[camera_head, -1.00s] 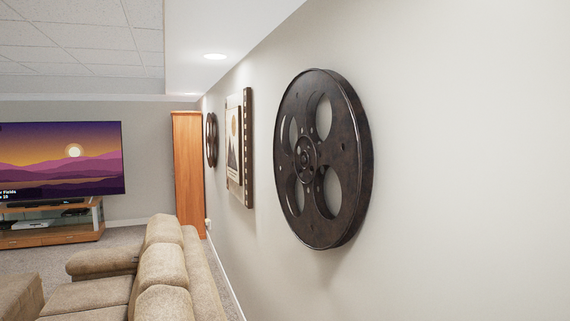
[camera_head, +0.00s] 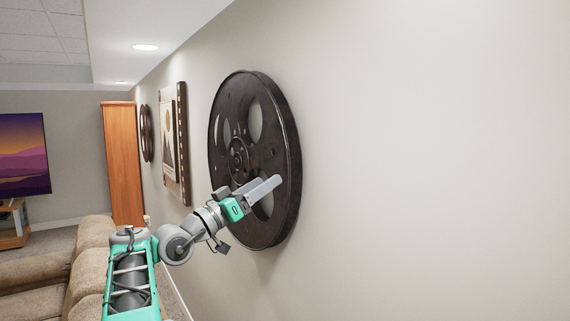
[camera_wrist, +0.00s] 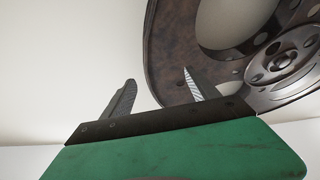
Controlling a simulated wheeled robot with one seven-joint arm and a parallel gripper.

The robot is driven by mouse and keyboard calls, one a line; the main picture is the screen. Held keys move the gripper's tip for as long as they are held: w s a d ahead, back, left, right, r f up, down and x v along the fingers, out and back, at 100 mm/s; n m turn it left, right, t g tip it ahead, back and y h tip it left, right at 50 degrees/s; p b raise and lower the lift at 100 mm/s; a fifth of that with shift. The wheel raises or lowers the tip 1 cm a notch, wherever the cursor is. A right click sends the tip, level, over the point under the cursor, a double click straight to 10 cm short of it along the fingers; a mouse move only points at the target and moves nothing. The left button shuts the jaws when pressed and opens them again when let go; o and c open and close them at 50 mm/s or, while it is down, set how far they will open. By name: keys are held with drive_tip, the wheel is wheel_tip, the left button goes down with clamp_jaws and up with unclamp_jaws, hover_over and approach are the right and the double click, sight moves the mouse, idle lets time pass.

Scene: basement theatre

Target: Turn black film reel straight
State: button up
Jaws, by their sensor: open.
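The black film reel (camera_head: 284,130) hangs on the pale wall in the head view, a large dark disc with round openings and a central hub. In the wrist view its rim (camera_wrist: 165,50) and hub fill the upper right. My gripper (camera_head: 268,186) is in front of the reel's lower right part and hides some of it. I cannot tell whether either finger touches the reel.
A framed poster (camera_head: 170,145) and a smaller reel (camera_head: 146,134) hang farther along the wall. A wooden cabinet (camera_head: 123,165) stands at the far end. A beige sofa (camera_head: 90,245) is at lower left. The wall right of the reel is bare.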

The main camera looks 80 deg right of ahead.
sight(284, 170)
drive_tip(key=p+x, duration=0.1)
drive_tip(key=x, duration=0.1)
drive_tip(key=p+x, duration=0.1)
drive_tip(key=x, duration=0.1)
drive_tip(key=p+x, duration=0.1)
drive_tip(key=x, duration=0.2)
drive_tip(key=shift+s+a+r, duration=0.15)
drive_tip(key=shift+a+r, duration=0.1)
drive_tip(key=shift+r, duration=0.15)
drive_tip(key=shift+s+d, duration=0.2)
drive_tip(key=shift+d, duration=0.15)
clamp_jaws()
drive_tip(key=shift+f, duration=0.1)
